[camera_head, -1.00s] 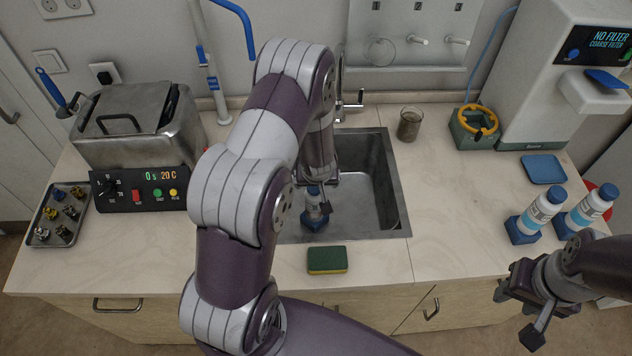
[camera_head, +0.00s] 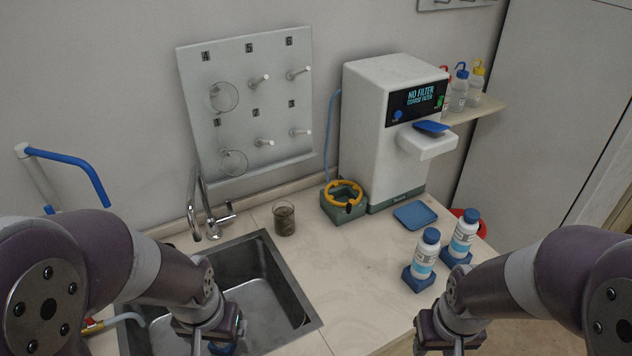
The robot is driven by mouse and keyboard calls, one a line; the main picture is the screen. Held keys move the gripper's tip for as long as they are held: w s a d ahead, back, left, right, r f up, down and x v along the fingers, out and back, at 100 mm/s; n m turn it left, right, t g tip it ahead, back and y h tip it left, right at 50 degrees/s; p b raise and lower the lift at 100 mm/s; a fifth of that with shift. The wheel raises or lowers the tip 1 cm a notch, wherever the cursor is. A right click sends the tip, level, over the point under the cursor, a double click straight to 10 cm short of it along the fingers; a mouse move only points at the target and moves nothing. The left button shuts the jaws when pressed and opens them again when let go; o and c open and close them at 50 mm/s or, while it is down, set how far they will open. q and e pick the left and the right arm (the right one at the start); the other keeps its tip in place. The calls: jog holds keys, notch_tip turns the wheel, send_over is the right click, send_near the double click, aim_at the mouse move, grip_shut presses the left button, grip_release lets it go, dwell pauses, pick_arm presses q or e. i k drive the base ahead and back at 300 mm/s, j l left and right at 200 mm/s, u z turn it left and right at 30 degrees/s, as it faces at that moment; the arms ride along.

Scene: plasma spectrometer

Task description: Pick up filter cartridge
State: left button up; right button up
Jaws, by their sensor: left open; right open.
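Two white cylinders with blue caps and printed labels, which look like filter cartridges, stand upright in blue holders on the right of the counter: a nearer one (camera_head: 426,254) and a farther one (camera_head: 464,234). My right gripper (camera_head: 452,342) is open at the bottom edge, in front of and below them, apart from both; its fingertips are partly cut off. My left gripper (camera_head: 208,335) is open over the sink, partly cut off. A blue item (camera_head: 226,346) shows beside its fingers, mostly hidden.
A white dispenser (camera_head: 390,140) reads "NO FILTER, COARSE FILTER". Before it are a blue tray (camera_head: 415,215) and a green box with a yellow ring (camera_head: 344,201). A beaker of brownish liquid (camera_head: 284,218) stands by the sink (camera_head: 262,282). The counter between sink and cartridges is clear.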

aim_at(457, 251)
jog(key=l, duration=0.85)
jog(key=i+l, duration=0.1)
jog(key=l, duration=0.8)
jog(key=i+u, duration=0.05)
